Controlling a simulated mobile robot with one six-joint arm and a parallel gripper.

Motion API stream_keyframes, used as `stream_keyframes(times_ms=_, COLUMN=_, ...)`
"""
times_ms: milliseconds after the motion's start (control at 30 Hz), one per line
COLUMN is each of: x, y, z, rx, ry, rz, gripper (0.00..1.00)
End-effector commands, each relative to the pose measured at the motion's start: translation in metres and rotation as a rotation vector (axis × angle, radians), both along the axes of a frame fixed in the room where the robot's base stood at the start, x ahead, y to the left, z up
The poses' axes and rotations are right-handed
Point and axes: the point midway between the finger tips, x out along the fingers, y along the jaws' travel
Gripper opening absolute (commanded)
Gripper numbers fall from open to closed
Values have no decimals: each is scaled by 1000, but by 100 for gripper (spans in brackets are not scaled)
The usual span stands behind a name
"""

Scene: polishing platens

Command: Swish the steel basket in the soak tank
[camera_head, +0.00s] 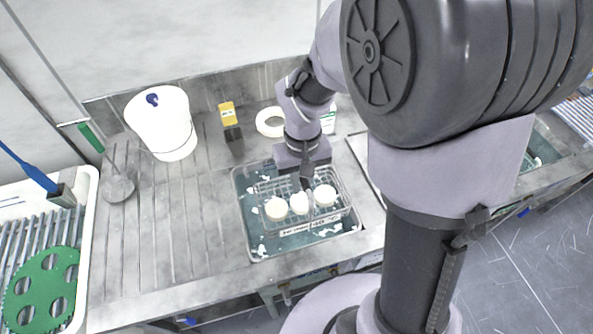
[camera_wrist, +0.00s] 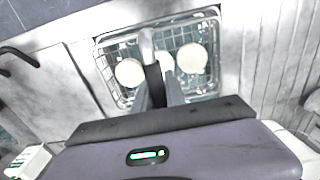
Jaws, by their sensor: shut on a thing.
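The steel basket (camera_head: 342,214) is a wire basket with several pale round pucks (camera_head: 276,208) in it. In the head view it is within the outline of the soak tank (camera_head: 253,240), a sunken basin with blue-green liquid and white foam patches. My gripper (camera_head: 306,183) is above the basket's middle, pointing down, shut on the basket's handle. In the wrist view the fingers (camera_wrist: 158,88) close on the grey handle (camera_wrist: 147,45), with the basket's wire wall (camera_wrist: 210,30) beyond. How deep the basket sits in the liquid is hard to tell.
A white bucket (camera_head: 162,125), a yellow-topped dark bottle (camera_head: 233,140) and a white ring (camera_head: 270,122) stand behind the tank. A white tray (camera_head: 88,180) with a green perforated disc (camera_head: 42,285) is at left.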

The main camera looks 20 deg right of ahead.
Motion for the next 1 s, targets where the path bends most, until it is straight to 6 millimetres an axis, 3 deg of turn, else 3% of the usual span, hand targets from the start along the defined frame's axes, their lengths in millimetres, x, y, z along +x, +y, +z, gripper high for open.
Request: stream_keyframes(times_ms=1000, x=0, y=1, z=-157, rx=0, ry=0, rz=1, gripper=0)
